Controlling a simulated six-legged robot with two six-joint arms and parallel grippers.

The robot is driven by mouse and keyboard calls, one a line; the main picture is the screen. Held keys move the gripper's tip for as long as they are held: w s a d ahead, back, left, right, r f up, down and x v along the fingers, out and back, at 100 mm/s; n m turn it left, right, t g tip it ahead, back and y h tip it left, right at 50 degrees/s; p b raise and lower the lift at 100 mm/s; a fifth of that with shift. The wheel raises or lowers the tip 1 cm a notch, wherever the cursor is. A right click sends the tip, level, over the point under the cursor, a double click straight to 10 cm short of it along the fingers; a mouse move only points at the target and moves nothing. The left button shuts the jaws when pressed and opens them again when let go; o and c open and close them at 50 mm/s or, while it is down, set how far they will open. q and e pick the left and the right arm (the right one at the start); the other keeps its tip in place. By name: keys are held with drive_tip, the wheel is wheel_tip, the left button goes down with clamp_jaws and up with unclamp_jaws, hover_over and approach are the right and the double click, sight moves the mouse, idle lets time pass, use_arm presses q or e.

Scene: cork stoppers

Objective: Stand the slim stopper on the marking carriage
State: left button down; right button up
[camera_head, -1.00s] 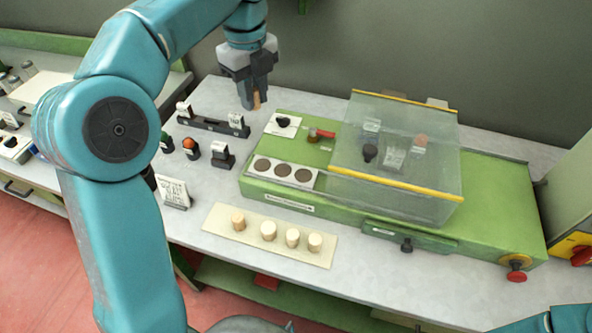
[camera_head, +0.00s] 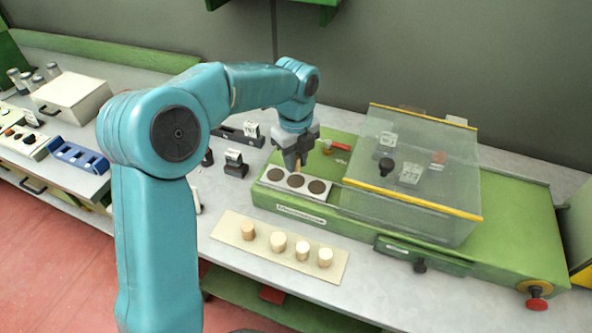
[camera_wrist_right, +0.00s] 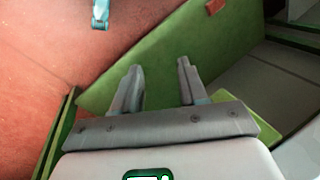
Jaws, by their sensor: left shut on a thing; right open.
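My left gripper (camera_head: 294,164) is shut on a small tan stopper (camera_head: 298,169), the slim one as far as I can tell. The fingers hide most of it. It is at the back edge of the white plate with three dark round spots (camera_head: 279,190), seemingly the marking carriage, on the green machine. I cannot tell whether the stopper touches the plate. My right gripper (camera_wrist_right: 160,78) is open and empty in the right wrist view, above a green surface and the red floor.
A clear guard box (camera_head: 425,205) with yellow edges covers the machine's middle. Several pale stoppers (camera_head: 279,242) stand on a cream board (camera_head: 232,230) in front. A black rack with a label (camera_head: 250,130) is behind. A red knob (camera_head: 536,304) sits at the front right.

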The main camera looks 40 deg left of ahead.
sight(296, 181)
use_arm(q)
drive_tip(key=shift+f, duration=2.1)
drive_tip(key=shift+f, duration=0.25)
drive_tip(key=c, duration=1)
unclamp_jaws()
drive_tip(key=shift+o, duration=0.2)
drive_tip(key=shift+r, duration=0.1)
wheel_tip(296, 181, up, 12)
drive_tip(key=shift+w+f, duration=0.1)
drive_tip(key=shift+r, duration=0.3)
